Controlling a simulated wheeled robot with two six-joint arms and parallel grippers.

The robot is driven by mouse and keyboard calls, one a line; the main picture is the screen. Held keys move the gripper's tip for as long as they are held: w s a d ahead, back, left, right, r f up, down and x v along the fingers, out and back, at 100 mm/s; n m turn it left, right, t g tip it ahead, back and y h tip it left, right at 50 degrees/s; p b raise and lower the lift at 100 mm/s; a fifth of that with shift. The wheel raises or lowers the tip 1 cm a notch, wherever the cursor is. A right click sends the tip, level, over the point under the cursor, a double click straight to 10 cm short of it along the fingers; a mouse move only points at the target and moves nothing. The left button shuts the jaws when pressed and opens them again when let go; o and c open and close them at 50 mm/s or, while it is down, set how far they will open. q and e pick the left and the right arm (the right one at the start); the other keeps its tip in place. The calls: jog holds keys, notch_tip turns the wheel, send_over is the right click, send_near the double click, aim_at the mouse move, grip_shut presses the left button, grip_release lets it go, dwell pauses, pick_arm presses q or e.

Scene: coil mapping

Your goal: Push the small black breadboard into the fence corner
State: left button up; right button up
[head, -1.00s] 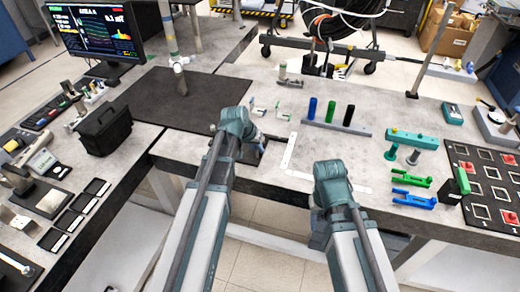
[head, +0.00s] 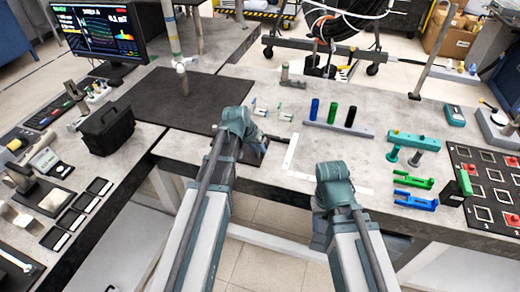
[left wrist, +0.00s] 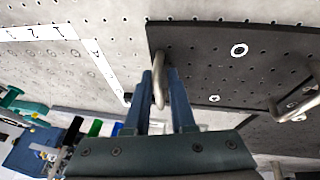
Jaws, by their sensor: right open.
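The small black breadboard (left wrist: 220,62) is a dark perforated plate with metal handles. In the left wrist view it lies right of the white marked L-shaped fence (left wrist: 40,33), with a gap of bare table between them. In the head view the breadboard (head: 250,157) is mostly hidden by my left arm, left of the fence (head: 292,152).
A large black mat (head: 170,100) lies behind and left. Blue, green and black posts stand on a grey bar (head: 340,127) at the back. Blue and green forked parts (head: 415,200) lie right of the fence. The table inside the fence is clear.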

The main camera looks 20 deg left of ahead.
pick_arm(q)
jog(key=o, duration=0.4)
jog(key=shift+w+a+f, duration=0.1)
jog(key=shift+w+a, duration=0.05)
jog(key=shift+a, duration=0.15)
jog(key=shift+o, duration=0.2)
jog(key=shift+d, duration=0.15)
jog(key=shift+s+r+p, duration=0.25)
jog(key=shift+r+p, duration=0.2)
jog(key=shift+r, duration=0.05)
jog(key=p+v, duration=1.1)
jog(key=v, duration=0.2)
jog(key=shift+p, duration=0.35)
jog(key=shift+f, duration=0.15)
